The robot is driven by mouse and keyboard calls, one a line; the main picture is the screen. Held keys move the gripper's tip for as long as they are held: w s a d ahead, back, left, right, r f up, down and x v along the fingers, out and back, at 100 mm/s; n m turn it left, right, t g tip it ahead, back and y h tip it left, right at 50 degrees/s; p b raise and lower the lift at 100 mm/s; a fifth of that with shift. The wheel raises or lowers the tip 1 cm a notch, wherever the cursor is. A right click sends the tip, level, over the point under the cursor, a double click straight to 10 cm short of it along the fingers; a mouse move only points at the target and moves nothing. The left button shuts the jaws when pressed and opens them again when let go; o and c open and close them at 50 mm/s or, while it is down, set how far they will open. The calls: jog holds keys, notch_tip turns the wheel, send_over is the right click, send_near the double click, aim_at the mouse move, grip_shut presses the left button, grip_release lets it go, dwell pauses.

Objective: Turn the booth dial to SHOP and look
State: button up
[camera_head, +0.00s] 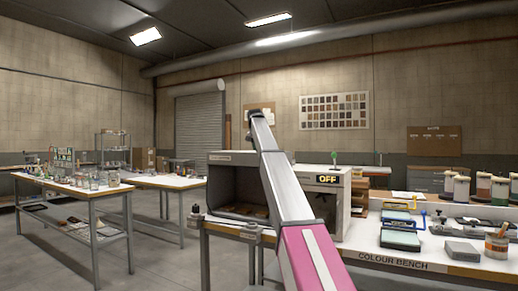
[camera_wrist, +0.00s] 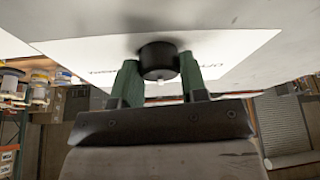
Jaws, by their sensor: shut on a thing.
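The booth (camera_head: 237,190) is a grey box with an open dark front on the bench. Its display (camera_head: 328,179) on the right panel reads OFF. The inside of the booth is dark. My arm crosses in front of the booth and hides part of it; the dial is not visible in the head view. In the wrist view, the black round dial (camera_wrist: 158,60) sits on a white label plate whose lettering is too small to read. My gripper (camera_wrist: 159,82) has its two green fingers on either side of the dial, shut on it.
The colour bench (camera_head: 390,262) holds paint cans (camera_head: 462,189), blue-framed tools, a grey block (camera_head: 462,250) and a cup of brushes (camera_head: 497,243). A table with jars (camera_head: 75,186) stands at the left. The floor between is clear.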

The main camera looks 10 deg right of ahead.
jog(key=shift+m+g+h, duration=0.4)
jog(key=shift+m+h, duration=0.3)
jog(key=shift+m, duration=1.4)
jog(key=o, duration=0.9)
jog(key=shift+a, duration=0.1)
jog(key=v, duration=1)
jog(key=shift+r, duration=0.4)
jog(key=shift+a, duration=0.1)
